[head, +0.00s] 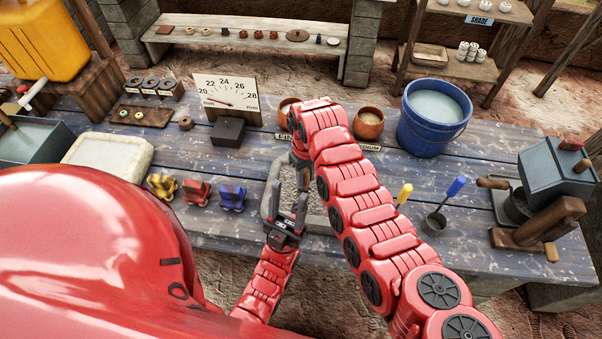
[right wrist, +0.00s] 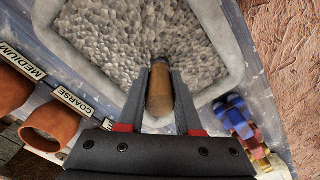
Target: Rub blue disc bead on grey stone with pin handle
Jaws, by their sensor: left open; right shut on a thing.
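The grey stone (head: 318,215) is a pale slab with a rough, pebbly face, near the middle of the table. It fills the top of the right wrist view (right wrist: 125,40). My right gripper (head: 302,178) is over it, partly hidden by its own arm in the head view. In the right wrist view it is shut on a brown wooden pin handle (right wrist: 160,95). The handle's far end points at the stone; contact cannot be told. No blue disc bead can be made out there. My left gripper (head: 289,204) is open and empty at the stone's near left side.
Yellow, red and blue (head: 232,196) small holders stand left of the stone. Behind are a dial gauge (head: 228,92), a black block (head: 228,131) and clay pots (head: 369,123). A blue bucket (head: 432,118) and a hand-cranked machine (head: 555,165) are right.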

